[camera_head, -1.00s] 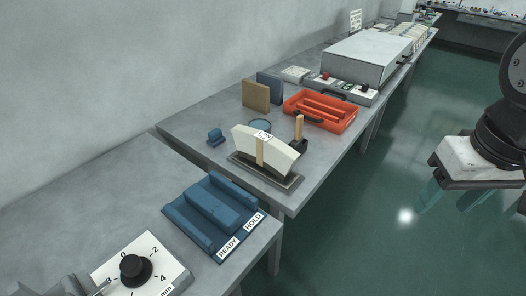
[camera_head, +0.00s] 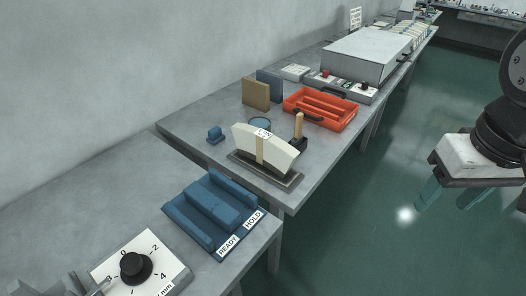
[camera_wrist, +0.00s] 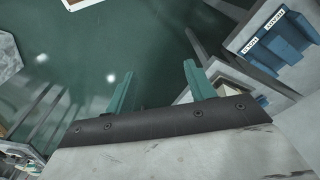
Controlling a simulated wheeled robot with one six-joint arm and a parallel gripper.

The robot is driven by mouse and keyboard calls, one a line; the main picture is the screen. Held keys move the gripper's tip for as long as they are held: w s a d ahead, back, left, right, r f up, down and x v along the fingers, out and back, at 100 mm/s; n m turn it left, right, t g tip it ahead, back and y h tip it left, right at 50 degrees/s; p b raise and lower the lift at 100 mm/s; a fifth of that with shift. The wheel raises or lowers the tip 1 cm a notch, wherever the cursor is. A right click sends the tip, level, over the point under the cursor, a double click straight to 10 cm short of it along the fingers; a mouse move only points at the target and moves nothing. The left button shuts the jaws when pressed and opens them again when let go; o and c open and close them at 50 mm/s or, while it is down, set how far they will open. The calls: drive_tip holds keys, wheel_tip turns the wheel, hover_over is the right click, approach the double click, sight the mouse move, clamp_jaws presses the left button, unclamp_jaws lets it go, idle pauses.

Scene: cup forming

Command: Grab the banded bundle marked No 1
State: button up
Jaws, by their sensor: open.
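A cream, fan-shaped bundle (camera_head: 281,153) with a tan band and a small white label stands upright on a dark tray (camera_head: 254,171) on the table. The label's text is too small to read surely. My gripper (camera_head: 445,200) hangs over the floor at the right of the head view, well apart from the bundle. Its two teal fingers are spread and empty. They also show in the wrist view (camera_wrist: 160,84), with green floor between them.
A blue two-slot holder (camera_head: 212,212) marked READY and HOLD stands at the near table edge. A wooden-handled tool (camera_head: 299,128) stands close behind the bundle. An orange tray (camera_head: 318,112), two upright boards (camera_head: 256,97) and a dial box (camera_head: 155,262) are nearby. Open floor lies right of the tables.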

drive_tip(key=shift+o, duration=0.5)
drive_tip(key=w+a+f+n+t, duration=0.1)
drive_tip(key=w+f+n+t, duration=0.15)
drive_tip(key=w, duration=0.95)
drive_tip(key=w+f+n+t, duration=0.15)
drive_tip(key=w+t, duration=0.25)
drive_tip(key=w, duration=0.8)
drive_tip(key=n+y, duration=0.6)
drive_tip(key=y, duration=0.4)
approach(267, 136)
drive_tip(key=shift+f+t+x, duration=0.25)
drive_tip(key=shift+x, duration=0.9)
drive_tip(key=shift+s+a+f+y, duration=0.1)
drive_tip(key=shift+s+a+y, duration=0.1)
drive_tip(key=shift+a+y, duration=0.1)
drive_tip(key=shift+w+a+f, duration=0.1)
drive_tip(key=shift+a, duration=0.15)
drive_tip(key=x, duration=0.7)
drive_tip(key=shift+w+d, duration=0.2)
drive_tip(key=shift+w, duration=0.15)
